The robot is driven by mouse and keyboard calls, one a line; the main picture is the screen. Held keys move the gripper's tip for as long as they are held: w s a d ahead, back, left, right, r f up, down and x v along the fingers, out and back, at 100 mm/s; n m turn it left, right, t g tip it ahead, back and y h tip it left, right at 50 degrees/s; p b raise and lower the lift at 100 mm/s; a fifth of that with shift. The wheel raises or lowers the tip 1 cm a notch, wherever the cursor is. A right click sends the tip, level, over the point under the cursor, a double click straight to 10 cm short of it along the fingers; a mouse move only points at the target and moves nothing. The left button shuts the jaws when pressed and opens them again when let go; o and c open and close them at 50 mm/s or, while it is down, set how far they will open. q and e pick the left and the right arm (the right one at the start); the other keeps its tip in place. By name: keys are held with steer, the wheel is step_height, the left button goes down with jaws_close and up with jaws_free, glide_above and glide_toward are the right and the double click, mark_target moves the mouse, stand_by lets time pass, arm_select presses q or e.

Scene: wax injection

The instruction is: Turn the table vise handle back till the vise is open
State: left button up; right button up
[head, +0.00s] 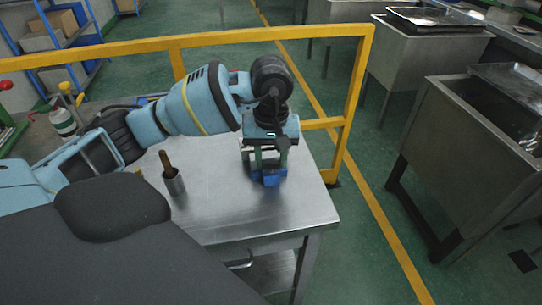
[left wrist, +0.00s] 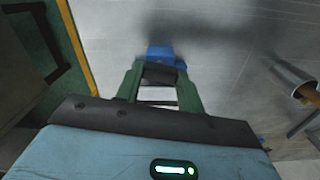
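The table vise (head: 270,177) is a small blue thing on the metal table, near its right end. In the left wrist view its blue part (left wrist: 160,53) shows just beyond my fingertips. My left gripper (head: 269,166) points down right over the vise. Its green fingers stand apart, with a dark block (left wrist: 161,73) between or just past the tips (left wrist: 161,68). I cannot tell whether the fingers touch that block. The vise handle cannot be made out clearly; the gripper hides much of the vise. My right gripper is not in view.
A metal cup (head: 174,183) with a brown-handled tool stands on the table (head: 225,222), left of the vise. It also shows in the left wrist view (left wrist: 290,75). A yellow rail (head: 215,39) runs behind the table. Metal sinks (head: 450,140) stand to the right, across an aisle.

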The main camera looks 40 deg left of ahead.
mark_target(271, 161)
arm_select(q)
steer(key=c, duration=0.3)
steer(key=shift+n, duration=1.3)
steer(key=o, duration=1)
steer(key=shift+r, duration=3.9)
